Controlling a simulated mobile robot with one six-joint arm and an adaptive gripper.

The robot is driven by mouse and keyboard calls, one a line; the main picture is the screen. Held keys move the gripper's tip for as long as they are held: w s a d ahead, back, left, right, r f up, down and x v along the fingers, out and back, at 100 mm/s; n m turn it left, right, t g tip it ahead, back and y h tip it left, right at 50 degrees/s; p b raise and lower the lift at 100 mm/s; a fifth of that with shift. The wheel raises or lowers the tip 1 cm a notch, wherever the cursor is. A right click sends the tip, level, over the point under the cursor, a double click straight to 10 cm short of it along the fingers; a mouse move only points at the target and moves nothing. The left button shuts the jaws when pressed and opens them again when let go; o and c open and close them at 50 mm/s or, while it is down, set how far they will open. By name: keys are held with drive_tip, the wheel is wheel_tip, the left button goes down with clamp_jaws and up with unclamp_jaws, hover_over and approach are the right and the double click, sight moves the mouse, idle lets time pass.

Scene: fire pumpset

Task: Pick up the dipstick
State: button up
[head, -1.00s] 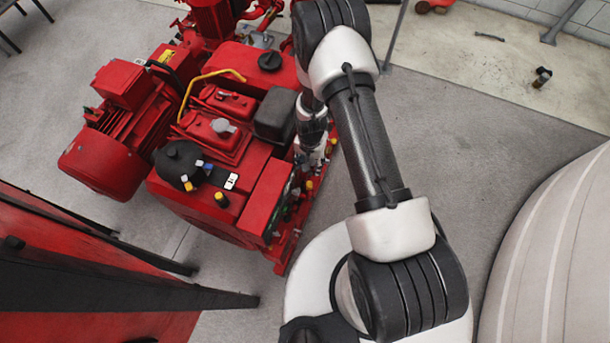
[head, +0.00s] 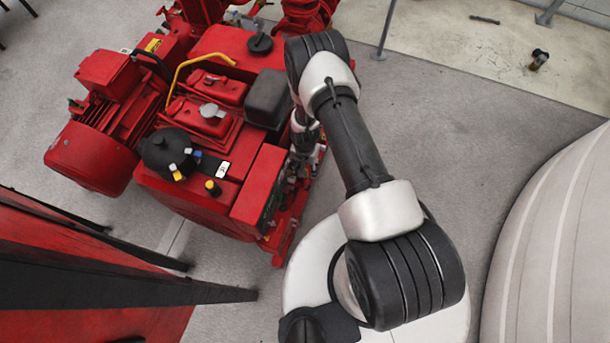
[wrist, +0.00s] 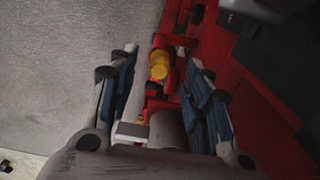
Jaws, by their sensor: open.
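My gripper (wrist: 161,66) is open in the wrist view, with one finger on each side of a small yellow round part (wrist: 159,64) on a red mount. The yellow part shows between the fingertips, and I see no contact. It may be the dipstick's top, but I cannot tell for sure. In the head view, my arm reaches down at the right side of the red engine (head: 268,190). There the gripper is too hidden and small to make out, and the dipstick cannot be picked out.
The engine's red side fills the right of the wrist view, close to the right finger. Grey floor (head: 440,125) is open right of the engine. A large pale rounded body (head: 560,250) stands at the right. A red and black structure (head: 90,275) is at lower left.

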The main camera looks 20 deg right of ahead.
wheel_tip(320, 180, down, 4)
drive_tip(key=shift+f+b, duration=0.1)
drive_tip(key=shift+b, duration=0.6)
drive_tip(key=shift+c, duration=0.4)
drive_tip(key=c, duration=0.9)
drive_tip(key=shift+r, duration=0.2)
wheel_tip(320, 180, up, 20)
drive_tip(key=p, duration=0.6)
drive_tip(key=shift+d, duration=0.15)
